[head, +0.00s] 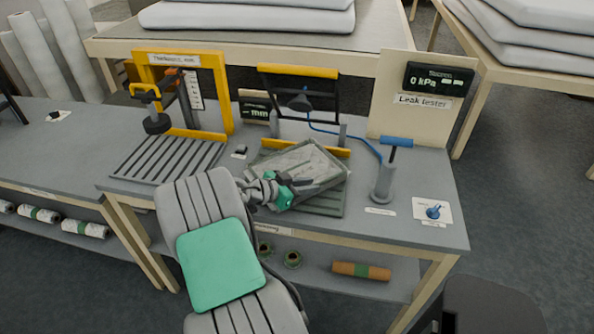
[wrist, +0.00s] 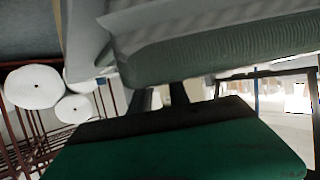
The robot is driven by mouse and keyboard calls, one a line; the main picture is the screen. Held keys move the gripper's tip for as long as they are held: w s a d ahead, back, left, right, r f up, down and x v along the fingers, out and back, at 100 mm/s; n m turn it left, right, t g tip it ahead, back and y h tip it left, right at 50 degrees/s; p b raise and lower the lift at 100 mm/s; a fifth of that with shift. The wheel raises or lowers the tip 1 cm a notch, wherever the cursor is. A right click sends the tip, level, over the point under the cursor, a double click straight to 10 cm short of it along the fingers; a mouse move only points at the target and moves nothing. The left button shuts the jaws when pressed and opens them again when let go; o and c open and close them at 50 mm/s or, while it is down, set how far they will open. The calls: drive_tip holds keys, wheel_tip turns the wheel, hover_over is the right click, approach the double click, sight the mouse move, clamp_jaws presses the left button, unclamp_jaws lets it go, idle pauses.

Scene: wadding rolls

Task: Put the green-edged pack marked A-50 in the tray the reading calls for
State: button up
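A grey, wrinkled pack (head: 312,158) with a raised rim lies tilted over the ribbed base plate (head: 328,203) of the leak tester. No A-50 mark or green edge can be made out on it. My gripper (head: 293,184) is at the pack's near left side, with its dark fingers against or over the near edge. In the wrist view, a grey-green ribbed surface (wrist: 215,45), likely the pack, fills the top, and dark finger parts (wrist: 162,98) reach up to it. Its grip is partly hidden. The leak tester display (head: 438,80) reads 0 kPa. No destination tray is recognisable.
A yellow thickness gauge (head: 228,95) stands left, beside a slatted plate (head: 168,160). A blue-handled pump (head: 385,175) stands right of the pack, its blue hose crossing behind. A blue knob (head: 434,212) sits at the right. Rolls (head: 361,271) lie on the shelf below.

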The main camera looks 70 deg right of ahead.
drive_tip(key=shift+c, duration=0.3)
clamp_jaws()
drive_tip(key=shift+r, duration=0.15)
